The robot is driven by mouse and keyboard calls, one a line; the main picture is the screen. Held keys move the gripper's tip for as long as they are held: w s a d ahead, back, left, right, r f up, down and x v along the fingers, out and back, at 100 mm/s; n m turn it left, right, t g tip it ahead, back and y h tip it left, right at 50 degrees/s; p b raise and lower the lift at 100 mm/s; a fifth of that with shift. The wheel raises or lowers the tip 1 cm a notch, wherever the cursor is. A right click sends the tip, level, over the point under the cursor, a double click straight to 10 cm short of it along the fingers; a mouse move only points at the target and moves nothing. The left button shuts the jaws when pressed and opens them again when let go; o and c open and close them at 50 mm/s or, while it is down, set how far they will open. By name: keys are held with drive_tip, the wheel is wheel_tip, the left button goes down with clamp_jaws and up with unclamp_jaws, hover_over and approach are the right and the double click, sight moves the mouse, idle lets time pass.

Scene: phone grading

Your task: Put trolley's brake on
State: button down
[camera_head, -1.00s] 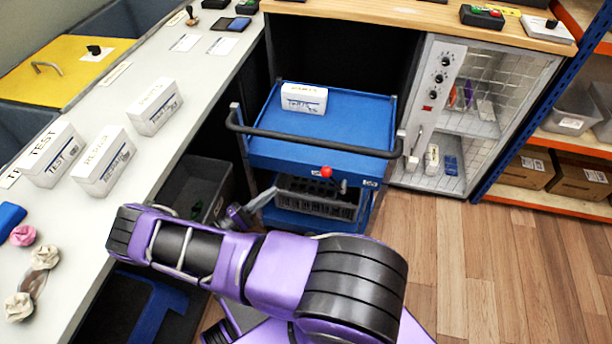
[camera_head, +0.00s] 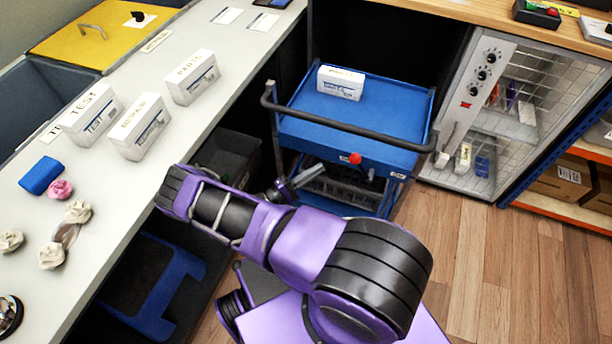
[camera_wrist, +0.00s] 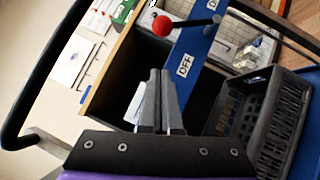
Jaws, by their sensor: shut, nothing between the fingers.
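The blue trolley (camera_head: 350,126) stands between the white counter and the glass-fronted cabinet, with a dark push bar along its near side. The brake lever's red knob (camera_head: 355,158) is on the trolley's near face, and it also shows at the top of the wrist view (camera_wrist: 162,25) on a dark rod. A label reading "OFF" (camera_wrist: 185,65) is below the rod in that view. My gripper (camera_head: 318,170) is shut and empty, in front of the trolley, left of and a little below the knob. In the wrist view its fingertips (camera_wrist: 159,75) are apart from the knob.
A white box (camera_head: 340,84) sits on the trolley top, and a dark crate (camera_head: 345,190) is on its lower shelf. The white counter (camera_head: 125,185) with labelled boxes runs along the left. Wooden floor (camera_head: 480,260) is clear at the right.

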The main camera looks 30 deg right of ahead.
drive_tip(key=s+d+r+p, duration=0.1)
drive_tip(key=s+d+r, duration=0.1)
drive_tip(key=d, duration=0.4)
drive_tip(key=shift+s+d+r, duration=0.15)
drive_tip(key=shift+d, duration=0.1)
drive_tip(key=shift+r, duration=0.15)
